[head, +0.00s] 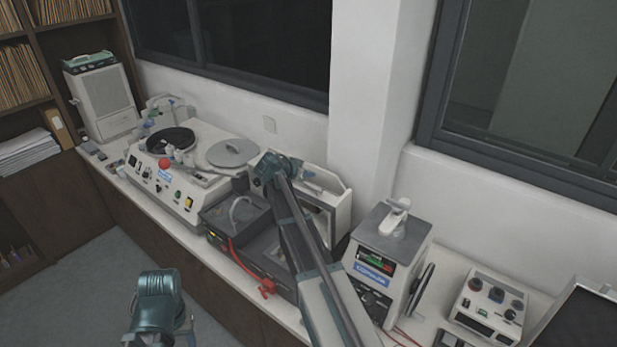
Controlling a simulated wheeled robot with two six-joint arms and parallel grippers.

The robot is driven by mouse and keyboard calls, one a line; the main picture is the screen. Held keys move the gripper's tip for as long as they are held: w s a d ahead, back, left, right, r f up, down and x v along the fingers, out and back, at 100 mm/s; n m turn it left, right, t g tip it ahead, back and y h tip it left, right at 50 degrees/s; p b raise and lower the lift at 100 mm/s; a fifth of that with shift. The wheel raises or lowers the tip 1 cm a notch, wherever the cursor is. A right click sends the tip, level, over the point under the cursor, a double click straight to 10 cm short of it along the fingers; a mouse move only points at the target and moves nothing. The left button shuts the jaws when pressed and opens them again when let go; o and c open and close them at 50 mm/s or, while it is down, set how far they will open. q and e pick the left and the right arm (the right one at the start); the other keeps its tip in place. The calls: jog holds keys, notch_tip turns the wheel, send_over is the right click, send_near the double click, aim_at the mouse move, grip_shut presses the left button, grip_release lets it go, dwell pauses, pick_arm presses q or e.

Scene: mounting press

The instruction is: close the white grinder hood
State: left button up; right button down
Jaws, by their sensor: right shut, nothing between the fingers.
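A white hood (341,196) with a framed window stands raised at the back of a low dark grey machine (232,212) on the bench. The machine's dark tray lies uncovered in front of it. My right gripper (308,174) is shut and empty at the upper part of the hood. My right arm crosses in front and hides part of the hood and tray. I cannot tell whether the gripper touches the hood. My left gripper is out of view; only a teal part of my arm shows low at left.
A red hose and red tap (267,288) hang at the machine's front. A white polisher (160,190) with two discs stands left. A grey-topped press (385,262) stands close on the right, with a control box (489,306) beyond. The wall is close behind.

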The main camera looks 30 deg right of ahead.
aim_at(310, 202)
jog(key=b+x, duration=0.5)
jog(key=x, duration=0.4)
jog(key=shift+w+f, duration=0.1)
jog(key=shift+f, duration=0.25)
jog(key=a, duration=0.1)
jog(key=s+a, duration=0.1)
jog(key=a+b, duration=0.1)
jog(key=shift+s+f, duration=0.25)
jog(key=shift+f, duration=0.1)
jog(key=shift+s+a, duration=0.1)
jog(key=shift+a, duration=0.2)
jog(key=shift+d, duration=0.1)
